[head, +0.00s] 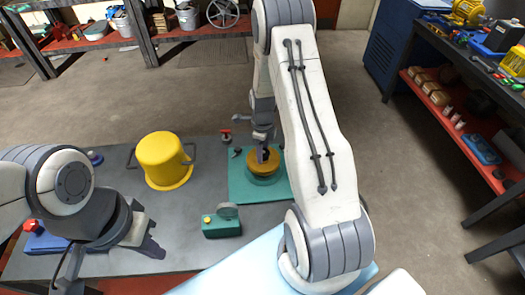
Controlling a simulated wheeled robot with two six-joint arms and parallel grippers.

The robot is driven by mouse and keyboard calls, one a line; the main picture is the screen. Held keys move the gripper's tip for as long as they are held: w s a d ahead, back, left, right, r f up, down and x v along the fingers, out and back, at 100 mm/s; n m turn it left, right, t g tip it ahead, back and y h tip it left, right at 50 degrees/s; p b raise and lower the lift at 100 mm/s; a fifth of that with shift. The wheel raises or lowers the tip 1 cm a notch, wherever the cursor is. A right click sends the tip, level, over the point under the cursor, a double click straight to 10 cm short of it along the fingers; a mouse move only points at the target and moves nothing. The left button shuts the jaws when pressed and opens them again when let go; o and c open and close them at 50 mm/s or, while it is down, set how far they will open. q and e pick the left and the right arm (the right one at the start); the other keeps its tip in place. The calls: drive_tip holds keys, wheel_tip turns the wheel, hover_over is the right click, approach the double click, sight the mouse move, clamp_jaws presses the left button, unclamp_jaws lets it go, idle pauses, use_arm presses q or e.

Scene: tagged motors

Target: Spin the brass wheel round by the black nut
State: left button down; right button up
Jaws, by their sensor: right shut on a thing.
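The brass wheel (264,168) lies flat on a round green hub (265,181) on a green base plate (243,182), at the right part of the grey table. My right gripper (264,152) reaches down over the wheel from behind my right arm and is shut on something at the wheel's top. I take it to be the black nut, which the fingers hide. The wheel's right side is partly covered by my arm. My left gripper (152,233) is open and empty over the table's left part, well apart from the wheel.
A green box with a round disc (222,223) stands in front. A small red-topped valve (225,135) is behind the plate. Bare table (150,267) lies in front. Shelves stand at the back and right.

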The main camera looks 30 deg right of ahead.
drive_tip(key=m, duration=0.4)
drive_tip(key=shift+m, duration=0.4)
drive_tip(key=m, duration=0.5)
drive_tip(key=shift+d, duration=0.1)
drive_tip(key=o, duration=1.3)
drive_tip(key=n, duration=1.5)
